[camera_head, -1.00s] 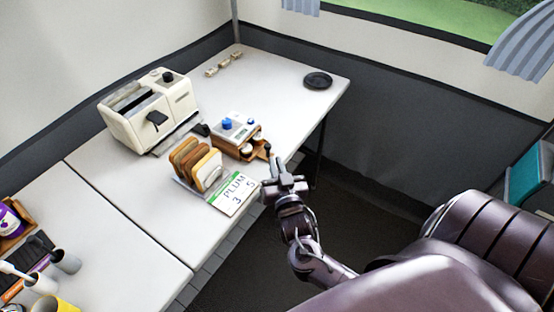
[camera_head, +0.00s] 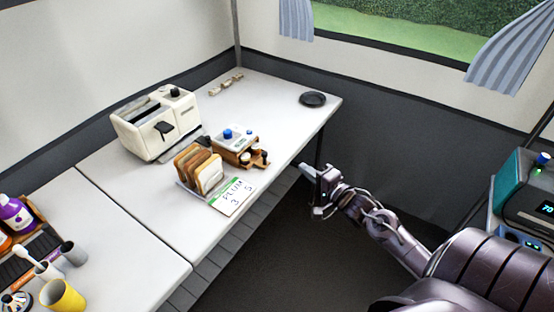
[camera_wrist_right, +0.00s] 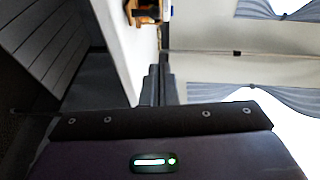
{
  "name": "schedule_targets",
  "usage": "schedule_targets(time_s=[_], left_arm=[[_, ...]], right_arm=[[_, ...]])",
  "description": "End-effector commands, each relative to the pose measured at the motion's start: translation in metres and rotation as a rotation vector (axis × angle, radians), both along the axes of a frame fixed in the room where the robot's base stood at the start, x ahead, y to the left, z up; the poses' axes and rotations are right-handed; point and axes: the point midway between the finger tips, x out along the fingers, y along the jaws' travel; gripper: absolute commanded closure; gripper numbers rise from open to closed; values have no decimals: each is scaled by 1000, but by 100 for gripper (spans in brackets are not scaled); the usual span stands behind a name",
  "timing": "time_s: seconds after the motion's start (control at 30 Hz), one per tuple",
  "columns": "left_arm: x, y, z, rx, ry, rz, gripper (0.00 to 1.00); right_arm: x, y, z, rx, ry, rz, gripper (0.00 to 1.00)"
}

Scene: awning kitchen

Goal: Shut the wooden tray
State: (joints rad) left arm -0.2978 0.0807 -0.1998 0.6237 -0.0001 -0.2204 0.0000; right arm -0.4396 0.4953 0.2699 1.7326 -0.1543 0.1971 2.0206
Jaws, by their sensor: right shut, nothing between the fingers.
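The wooden tray (camera_head: 251,158) is a small brown drawer at the base of a white box with a blue knob (camera_head: 236,138) on the table. It sticks out of the box toward the table's front edge, with small pale and dark items in or at it. My right gripper (camera_head: 306,171) is shut and empty. It is off the table's front edge, to the right of the tray and apart from it. In the right wrist view, the shut fingers (camera_wrist_right: 160,85) point toward a brown wooden piece (camera_wrist_right: 146,14), which seems to be the tray. My left gripper is not in view.
A cream toaster (camera_head: 155,122) is behind. A black dish (camera_head: 312,99) lies at the far right. The floor beside the table is clear.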

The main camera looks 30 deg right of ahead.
Motion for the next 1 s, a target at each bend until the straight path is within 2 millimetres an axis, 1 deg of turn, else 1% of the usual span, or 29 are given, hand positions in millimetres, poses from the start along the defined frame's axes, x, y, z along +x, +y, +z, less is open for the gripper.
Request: schedule_targets(time_s=[0.03, 0.1, 0.3, 0.4, 0.5, 0.6, 0.77, 1.0], left_arm=[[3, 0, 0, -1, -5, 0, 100], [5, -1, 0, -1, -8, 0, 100], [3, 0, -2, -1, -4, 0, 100], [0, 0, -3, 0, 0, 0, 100], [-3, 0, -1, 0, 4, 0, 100], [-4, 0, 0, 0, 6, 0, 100], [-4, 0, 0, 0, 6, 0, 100], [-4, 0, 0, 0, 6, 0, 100]], right_arm=[[11, 0, 1, -2, -3, 0, 100], [26, 1, 0, -3, -4, 0, 100], [65, 4, -4, -3, -3, -2, 100], [82, 6, -4, -4, -3, -3, 100], [90, 21, -6, -2, -2, -1, 100], [97, 29, -8, -2, -2, -2, 100], [102, 35, -10, -3, 1, -2, 100], [102, 36, -10, -3, 0, -2, 100]])
